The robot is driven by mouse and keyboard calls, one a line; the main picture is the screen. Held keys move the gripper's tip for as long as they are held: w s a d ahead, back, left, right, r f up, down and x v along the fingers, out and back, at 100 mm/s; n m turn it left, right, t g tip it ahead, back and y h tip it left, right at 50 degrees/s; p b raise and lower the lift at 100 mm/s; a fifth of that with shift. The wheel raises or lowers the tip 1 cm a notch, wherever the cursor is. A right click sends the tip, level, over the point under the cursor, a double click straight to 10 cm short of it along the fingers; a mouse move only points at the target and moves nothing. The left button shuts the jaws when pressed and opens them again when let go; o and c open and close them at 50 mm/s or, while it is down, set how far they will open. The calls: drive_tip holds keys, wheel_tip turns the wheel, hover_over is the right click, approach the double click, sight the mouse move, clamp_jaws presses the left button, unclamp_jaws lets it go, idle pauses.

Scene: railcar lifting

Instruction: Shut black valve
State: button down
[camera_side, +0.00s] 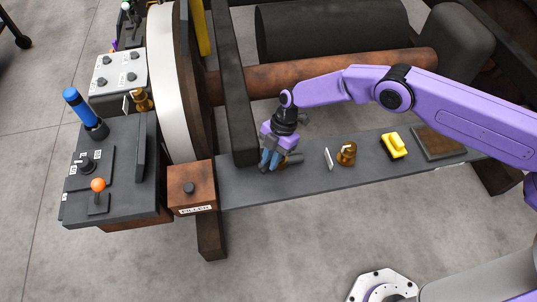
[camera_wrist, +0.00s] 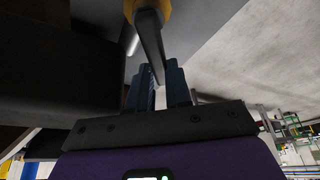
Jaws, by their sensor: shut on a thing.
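The black valve shows in the wrist view as a dark lever (camera_wrist: 151,40) with a brass-yellow body (camera_wrist: 155,6) at the top of the picture. In the side view only a bit of its brass and dark part (camera_side: 291,160) shows beside my fingers; the rest is hidden. My gripper (camera_side: 270,161) points down at the grey shelf, its blue fingers shut on the black lever. In the wrist view the fingers (camera_wrist: 160,88) stand on either side of the lever.
A brass valve (camera_side: 346,153) with a white handle (camera_side: 328,158), a yellow block (camera_side: 394,145) and a brown-topped pad (camera_side: 439,142) are along the shelf (camera_side: 240,190) to the right. A dark upright beam (camera_side: 233,85) stands close left of my gripper. A rusty "FILLER" box (camera_side: 190,187) and control panel (camera_side: 120,150) are further left.

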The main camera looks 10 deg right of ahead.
drive_tip(key=n, duration=0.2)
drive_tip(key=s+d+n+g+h, duration=0.1)
drive_tip(key=n, duration=0.1)
drive_tip(key=shift+s+d+n, duration=0.15)
drive_tip(key=shift+n, duration=0.15)
drive_tip(key=n, duration=0.1)
drive_tip(key=n+h, duration=0.1)
drive_tip(key=d+n, duration=0.1)
drive_tip(key=shift+s+d+g+h, duration=0.1)
drive_tip(key=shift+s+g+h, duration=0.15)
drive_tip(key=shift+g+h, duration=0.05)
drive_tip(key=shift+d+n+h, duration=0.25)
drive_tip(key=shift+n, duration=0.4)
drive_tip(key=shift+d+n+h, duration=0.2)
drive_tip(key=shift+n+h, duration=0.05)
drive_tip(key=shift+n, duration=0.4)
drive_tip(key=shift+d, duration=0.1)
drive_tip(key=c, duration=1)
unclamp_jaws()
drive_tip(key=shift+c, duration=0.2)
drive_tip(key=shift+r, duration=0.1)
drive_tip(key=v, duration=0.7)
drive_tip(key=shift+r, duration=0.15)
drive_tip(key=shift+w, duration=0.1)
